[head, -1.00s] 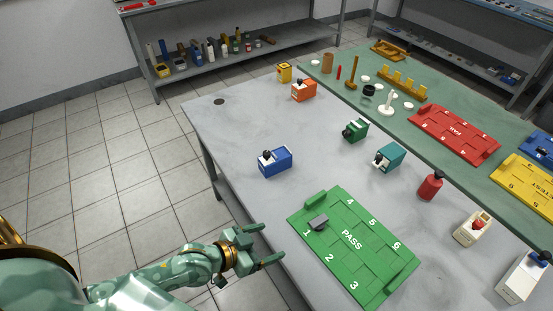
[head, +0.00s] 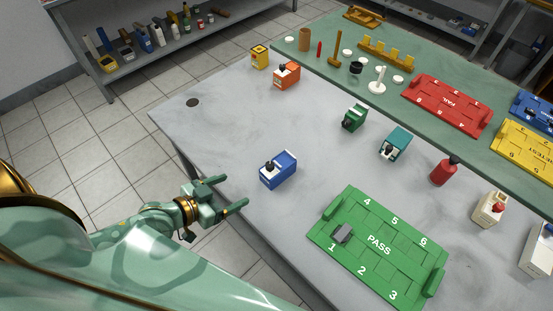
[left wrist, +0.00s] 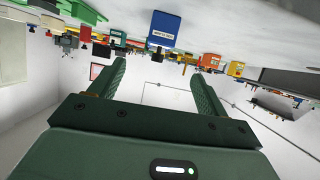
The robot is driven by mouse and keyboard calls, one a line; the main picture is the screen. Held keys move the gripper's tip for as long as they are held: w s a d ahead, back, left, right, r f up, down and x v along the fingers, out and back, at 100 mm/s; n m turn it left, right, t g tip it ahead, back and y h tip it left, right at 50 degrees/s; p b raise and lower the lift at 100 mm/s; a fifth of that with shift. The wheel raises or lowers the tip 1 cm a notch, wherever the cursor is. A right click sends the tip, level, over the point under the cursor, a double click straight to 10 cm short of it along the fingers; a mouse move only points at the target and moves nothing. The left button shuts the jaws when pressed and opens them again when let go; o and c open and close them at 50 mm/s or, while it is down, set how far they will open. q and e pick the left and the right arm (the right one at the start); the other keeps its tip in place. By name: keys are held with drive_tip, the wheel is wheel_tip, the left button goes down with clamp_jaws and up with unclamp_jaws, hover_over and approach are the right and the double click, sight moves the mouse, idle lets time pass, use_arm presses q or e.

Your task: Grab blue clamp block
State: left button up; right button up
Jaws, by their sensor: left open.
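The blue clamp block (head: 279,170) stands on the grey table, with a white label face and a dark knob on its left side. It also shows in the left wrist view (left wrist: 164,28), upside down, beyond the fingertips. My left gripper (head: 228,192) is open and empty at the table's near left edge, left of and a little nearer than the blue block, not touching it. Its two fingers show spread apart in the left wrist view (left wrist: 158,85). My right gripper is not in view.
A green PASS tray (head: 335,205) with a small grey piece lies right of the blue block. Green (head: 354,118), teal (head: 395,143), orange (head: 286,76) and yellow (head: 259,57) blocks stand farther back.

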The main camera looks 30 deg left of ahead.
sight(268, 173)
use_arm(q)
drive_tip(key=b+x, duration=0.2)
drive_tip(key=x, duration=0.8)
drive_tip(key=shift+w+d+b, duration=0.15)
drive_tip(key=shift+w+b, duration=0.2)
drive_tip(key=shift+b, duration=0.05)
drive_tip(key=b+x, duration=0.2)
drive_tip(key=x, duration=0.3)
drive_tip(key=shift+w+f, duration=0.15)
drive_tip(key=shift+w, duration=0.2)
drive_tip(key=shift+c, duration=0.9)
drive_tip(key=c, duration=1)
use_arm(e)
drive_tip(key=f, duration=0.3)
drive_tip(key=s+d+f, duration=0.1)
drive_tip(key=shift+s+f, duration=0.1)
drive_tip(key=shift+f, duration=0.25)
